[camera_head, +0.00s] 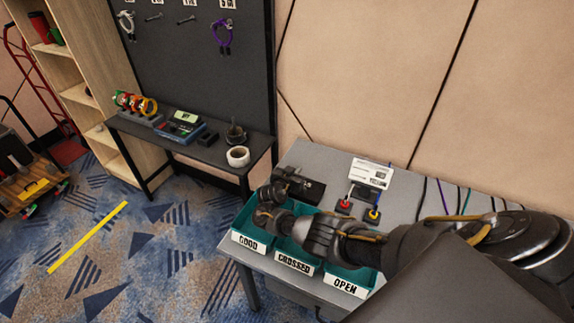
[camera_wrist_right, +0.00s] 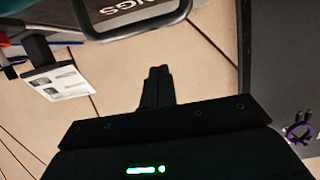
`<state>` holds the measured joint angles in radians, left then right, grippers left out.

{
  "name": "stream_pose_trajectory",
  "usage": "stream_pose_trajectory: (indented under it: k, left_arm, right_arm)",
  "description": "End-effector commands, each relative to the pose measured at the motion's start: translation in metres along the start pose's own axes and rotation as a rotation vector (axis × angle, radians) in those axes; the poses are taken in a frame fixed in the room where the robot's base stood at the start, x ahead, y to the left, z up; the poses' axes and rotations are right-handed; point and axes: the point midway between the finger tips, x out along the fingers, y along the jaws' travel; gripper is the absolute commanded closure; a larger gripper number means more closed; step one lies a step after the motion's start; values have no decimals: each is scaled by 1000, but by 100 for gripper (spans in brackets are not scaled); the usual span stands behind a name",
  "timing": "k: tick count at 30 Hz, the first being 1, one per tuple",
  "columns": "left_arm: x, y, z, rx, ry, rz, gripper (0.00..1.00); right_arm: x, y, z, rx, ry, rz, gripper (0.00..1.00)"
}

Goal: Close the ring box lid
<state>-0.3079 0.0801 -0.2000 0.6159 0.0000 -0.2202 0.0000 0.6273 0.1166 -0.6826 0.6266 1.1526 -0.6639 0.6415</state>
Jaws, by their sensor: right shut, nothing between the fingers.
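The ring box appears to be the dark box (camera_head: 314,192) at the back of the grey table in the head view, partly hidden by my right gripper (camera_head: 293,182). In the right wrist view, a dark rounded frame around a grey panel with the letters "NGS" (camera_wrist_right: 135,14) is cut off by the top edge; it looks like part of the ring box. My right gripper's fingers (camera_wrist_right: 157,86) are shut and empty, below that frame in the picture. I cannot tell the lid's angle or whether the fingers touch it. My left gripper is not in view.
Teal bins labelled GOOD (camera_head: 248,241), CROSSED (camera_head: 294,263) and OPEN (camera_head: 345,286) line the table's front, partly under my right arm. A side table (camera_head: 190,148) holds coloured rings and a tape roll.

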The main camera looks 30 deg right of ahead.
Motion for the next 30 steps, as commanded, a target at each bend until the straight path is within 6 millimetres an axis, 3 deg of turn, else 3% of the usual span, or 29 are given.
stream_pose_trajectory:
  k: [5, 15, 30]
  left_arm:
    - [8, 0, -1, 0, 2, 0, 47]
    - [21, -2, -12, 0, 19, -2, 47]
    - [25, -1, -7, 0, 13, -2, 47]
  right_arm:
    - [-4, 11, 17, 6, -5, 15, 100]
    - [-13, 12, 37, 6, -4, 16, 100]
    - [-16, 12, 45, 4, -5, 14, 100]
